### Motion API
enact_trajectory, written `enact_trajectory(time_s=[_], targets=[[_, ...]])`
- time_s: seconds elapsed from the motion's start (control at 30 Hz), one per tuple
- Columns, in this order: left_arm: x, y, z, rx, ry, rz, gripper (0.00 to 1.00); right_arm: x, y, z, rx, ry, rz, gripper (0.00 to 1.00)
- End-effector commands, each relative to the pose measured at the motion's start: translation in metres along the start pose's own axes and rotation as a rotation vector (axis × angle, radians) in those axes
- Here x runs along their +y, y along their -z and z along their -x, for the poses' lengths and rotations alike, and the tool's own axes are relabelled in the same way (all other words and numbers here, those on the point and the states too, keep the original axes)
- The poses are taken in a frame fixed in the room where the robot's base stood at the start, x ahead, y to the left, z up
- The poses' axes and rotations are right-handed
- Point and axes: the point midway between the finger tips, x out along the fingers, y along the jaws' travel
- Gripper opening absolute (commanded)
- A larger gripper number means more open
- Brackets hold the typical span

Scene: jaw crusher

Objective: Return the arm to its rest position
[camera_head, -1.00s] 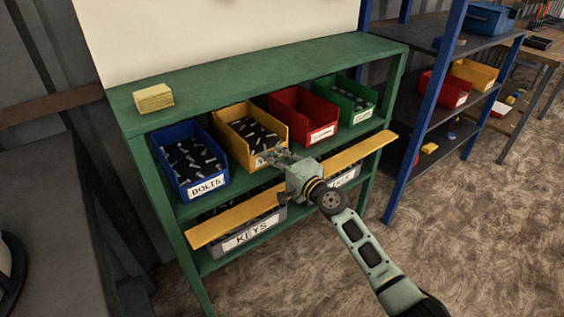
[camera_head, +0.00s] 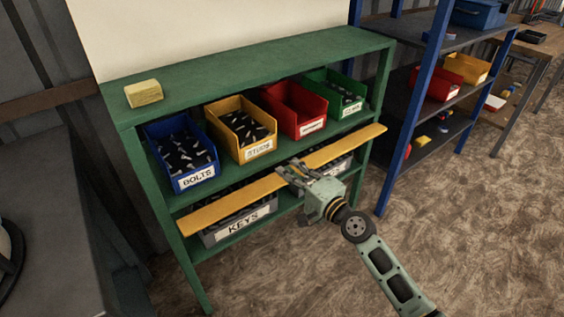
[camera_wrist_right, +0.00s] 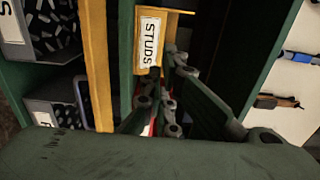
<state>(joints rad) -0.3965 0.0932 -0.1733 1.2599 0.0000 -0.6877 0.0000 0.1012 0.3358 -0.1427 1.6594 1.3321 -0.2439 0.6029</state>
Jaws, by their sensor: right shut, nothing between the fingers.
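My right arm reaches in from the lower right in the head view. Its gripper (camera_head: 290,170) is shut and empty, in front of the green shelf unit (camera_head: 250,65), and overlaps the yellow board (camera_head: 345,147) in the picture. In the wrist view the gripper's fingers (camera_wrist_right: 165,105) show in front of the yellow bin labelled STUDS (camera_wrist_right: 150,40). That bin also stands on the upper shelf in the head view (camera_head: 262,150), apart from the gripper. I cannot tell whether the fingers touch the board. My left gripper is not in view.
A blue BOLTS bin (camera_head: 192,179), a red bin (camera_head: 310,129) and a green bin (camera_head: 350,110) stand beside the yellow one. A grey KEYS bin (camera_head: 235,228) sits below. A blue-post rack (camera_head: 405,120) stands at right. The floor (camera_head: 480,230) right of the shelf is clear.

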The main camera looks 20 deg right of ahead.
Motion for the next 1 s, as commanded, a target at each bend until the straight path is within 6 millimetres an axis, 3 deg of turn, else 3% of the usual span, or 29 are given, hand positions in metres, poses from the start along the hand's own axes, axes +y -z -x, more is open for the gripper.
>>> enact_trajectory(time_s=[0.3, 0.37, 0.47, 0.6, 0.7, 0.8, 1.0], targets=[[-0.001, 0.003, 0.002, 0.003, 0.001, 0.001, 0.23, 0.001, -0.004, 0.013, -0.01, -0.006, 0.012, 0.0], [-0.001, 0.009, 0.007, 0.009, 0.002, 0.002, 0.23, 0.006, -0.015, 0.017, -0.035, -0.024, 0.045, 0.0], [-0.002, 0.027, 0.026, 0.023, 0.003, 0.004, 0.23, 0.024, -0.051, 0.031, -0.121, -0.087, 0.165, 0.0], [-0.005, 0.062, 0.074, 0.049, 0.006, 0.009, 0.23, 0.064, -0.113, 0.074, -0.299, -0.235, 0.438, 0.0], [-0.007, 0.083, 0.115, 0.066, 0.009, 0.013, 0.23, 0.094, -0.144, 0.115, -0.42, -0.36, 0.643, 0.0], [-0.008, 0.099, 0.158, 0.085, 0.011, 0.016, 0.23, 0.12, -0.159, 0.161, -0.526, -0.498, 0.826, 0.0], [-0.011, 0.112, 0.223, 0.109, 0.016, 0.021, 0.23, 0.146, -0.158, 0.233, -0.657, -0.727, 1.053, 0.0]])
